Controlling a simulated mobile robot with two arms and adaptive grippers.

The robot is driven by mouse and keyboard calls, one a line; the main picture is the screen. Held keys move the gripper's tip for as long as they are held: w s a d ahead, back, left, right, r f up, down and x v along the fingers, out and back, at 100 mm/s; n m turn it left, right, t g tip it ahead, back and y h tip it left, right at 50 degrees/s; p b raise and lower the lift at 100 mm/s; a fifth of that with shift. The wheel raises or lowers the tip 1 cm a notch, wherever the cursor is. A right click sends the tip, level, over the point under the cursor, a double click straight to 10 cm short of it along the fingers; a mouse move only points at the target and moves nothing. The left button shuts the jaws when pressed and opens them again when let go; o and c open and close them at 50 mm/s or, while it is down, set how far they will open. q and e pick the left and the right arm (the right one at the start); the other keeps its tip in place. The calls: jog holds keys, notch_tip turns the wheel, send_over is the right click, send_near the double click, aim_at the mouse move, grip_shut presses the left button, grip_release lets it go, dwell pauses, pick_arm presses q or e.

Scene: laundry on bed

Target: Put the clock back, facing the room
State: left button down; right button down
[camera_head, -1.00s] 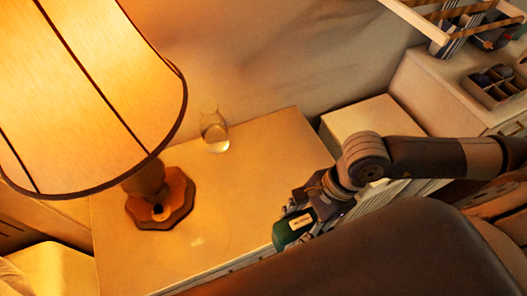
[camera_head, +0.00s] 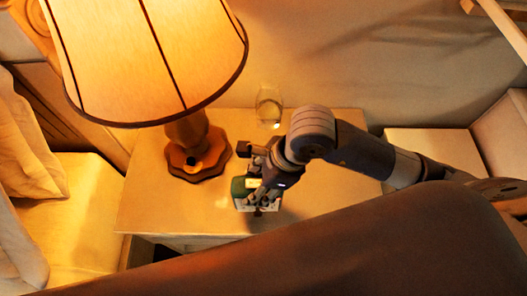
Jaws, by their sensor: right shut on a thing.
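The clock (camera_head: 239,188) is a small green block with a pale lower part, at the front middle of the nightstand (camera_head: 148,198). My right gripper (camera_head: 260,190) is shut on it from the right and above, and its fingers hide part of the clock. The clock is at or just above the nightstand top; I cannot tell if it touches. Which way its face points is not clear. My left gripper is not in view.
A lit lamp (camera_head: 160,60) with a wooden base (camera_head: 196,158) stands left of the clock, its shade overhanging. A clear glass (camera_head: 269,106) stands behind, near the wall. The bed (camera_head: 70,215) is at left. The nightstand's front left is free.

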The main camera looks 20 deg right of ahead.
jog(key=w+d+f+p, duration=0.2)
jog(key=w+d, duration=0.1)
jog(key=w, duration=0.4)
jog(key=w+d+f+p, duration=0.2)
jog(key=w+d, duration=0.1)
jog(key=w, duration=0.3)
jog(key=shift+w+d+f+p, duration=0.35)
jog(key=shift+w+f+p, duration=0.05)
jog(key=shift+f, duration=0.2)
jog(key=c, duration=0.8)
grip_release()
jog(key=shift+s, duration=0.1)
jog(key=shift+r, duration=0.15)
